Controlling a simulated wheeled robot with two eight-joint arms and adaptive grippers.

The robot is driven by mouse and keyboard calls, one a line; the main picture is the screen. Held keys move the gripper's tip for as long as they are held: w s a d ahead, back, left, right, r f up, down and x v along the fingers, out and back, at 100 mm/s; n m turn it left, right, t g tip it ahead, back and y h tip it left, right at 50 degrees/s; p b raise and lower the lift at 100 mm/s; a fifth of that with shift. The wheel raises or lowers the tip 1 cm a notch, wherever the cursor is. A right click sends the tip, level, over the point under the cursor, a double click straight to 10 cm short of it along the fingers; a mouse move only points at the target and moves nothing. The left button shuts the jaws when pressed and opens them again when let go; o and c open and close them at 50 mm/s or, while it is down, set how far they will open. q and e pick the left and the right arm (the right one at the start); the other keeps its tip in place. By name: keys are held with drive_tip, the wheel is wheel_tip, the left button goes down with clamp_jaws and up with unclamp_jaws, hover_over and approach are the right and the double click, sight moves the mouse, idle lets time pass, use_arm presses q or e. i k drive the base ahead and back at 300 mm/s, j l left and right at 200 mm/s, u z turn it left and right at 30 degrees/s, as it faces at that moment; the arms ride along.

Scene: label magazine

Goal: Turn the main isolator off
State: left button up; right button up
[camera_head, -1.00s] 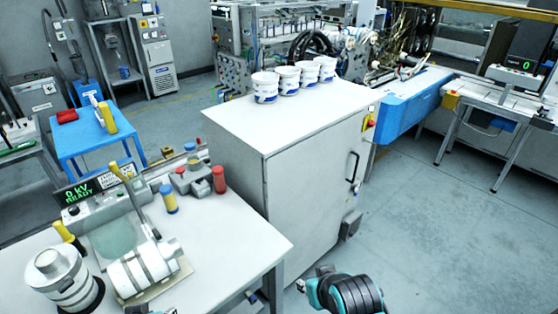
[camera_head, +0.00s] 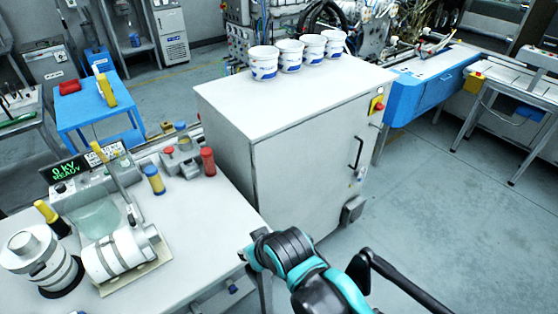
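The main isolator appears as a small red knob on a yellow plate (camera_head: 377,104), high on the white cabinet (camera_head: 300,170) near its right edge. Its exact knob angle is too small to tell. One teal and black arm of mine reaches in at the bottom centre, in front of the cabinet and well below the isolator. No gripper fingers can be made out on it, and nothing of mine touches the isolator. My other gripper is not seen either.
A black door handle (camera_head: 357,153) sticks out below the isolator. Several white tubs (camera_head: 264,62) stand on the cabinet top. A white bench (camera_head: 205,225) with test gear stands at the left. A blue-sided table (camera_head: 425,90) is at right. Floor right of the cabinet is clear.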

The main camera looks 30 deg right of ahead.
sight(378, 107)
drive_tip(key=l+u, duration=0.3)
drive_tip(key=l, duration=0.9)
drive_tip(key=k+l+u, duration=0.1)
drive_tip(key=l+u, duration=0.2)
drive_tip(key=l, duration=0.9)
drive_tip(key=k+l, duration=0.1)
drive_tip(key=l, duration=1.25)
drive_tip(key=k+l, duration=0.15)
drive_tip(key=l, duration=1.2)
drive_tip(key=k, duration=0.7)
drive_tip(key=l+u, duration=0.05)
drive_tip(key=l, duration=0.05)
